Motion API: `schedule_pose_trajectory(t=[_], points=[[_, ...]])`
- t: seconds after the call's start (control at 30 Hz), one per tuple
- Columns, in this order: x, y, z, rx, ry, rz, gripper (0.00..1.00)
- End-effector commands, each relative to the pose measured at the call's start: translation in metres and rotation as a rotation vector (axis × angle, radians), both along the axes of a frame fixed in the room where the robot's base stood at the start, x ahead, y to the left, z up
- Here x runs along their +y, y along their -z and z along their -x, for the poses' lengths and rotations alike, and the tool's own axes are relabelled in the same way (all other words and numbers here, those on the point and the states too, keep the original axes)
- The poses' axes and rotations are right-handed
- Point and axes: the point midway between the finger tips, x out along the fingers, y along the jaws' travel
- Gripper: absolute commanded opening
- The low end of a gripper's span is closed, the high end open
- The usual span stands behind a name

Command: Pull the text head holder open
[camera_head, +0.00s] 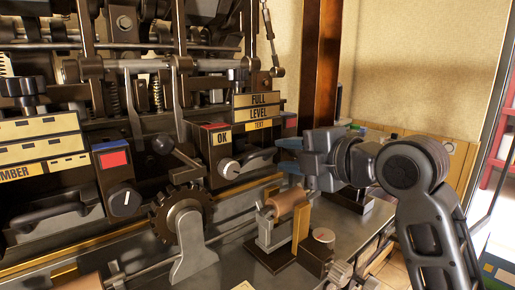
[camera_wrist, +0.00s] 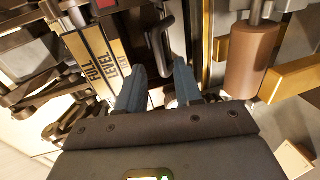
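The text head holder (camera_head: 259,126) is a dark unit on the press with yellow plates reading FULL, LEVEL and TEXT. Its plates also show at the upper left of the wrist view (camera_wrist: 100,52). A dark bar handle (camera_head: 250,165) runs along its lower front. In the wrist view the curved handle (camera_wrist: 164,38) lies just ahead of my fingertips, roughly in line with the gap between them. My gripper (camera_head: 277,155) is right of the holder, its blue fingers pointing left. In the wrist view the fingers (camera_wrist: 160,70) are apart with nothing held. I cannot tell whether they touch the handle.
A copper-brown roller (camera_head: 287,201) on a stand is below my gripper and at the right of the wrist view (camera_wrist: 252,60). A toothed wheel (camera_head: 181,212) stands left of it. A second labelled unit (camera_head: 42,150) is at far left. A brown post (camera_head: 321,60) rises behind.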

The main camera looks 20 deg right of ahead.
Motion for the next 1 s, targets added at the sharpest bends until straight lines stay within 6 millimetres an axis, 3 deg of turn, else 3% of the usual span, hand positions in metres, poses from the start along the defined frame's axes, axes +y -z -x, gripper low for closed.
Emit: schedule_pose_trajectory(t=[0.3,0.5,0.83,1.0], points=[[0.015,0.008,-0.044,0.001,-0.002,0.0,0.35],[0.021,0.013,-0.062,-0.001,0.0,-0.001,0.35],[0.022,0.015,-0.066,-0.002,0.001,-0.001,0.35],[0.022,0.015,-0.066,-0.002,0.001,-0.001,0.21]])
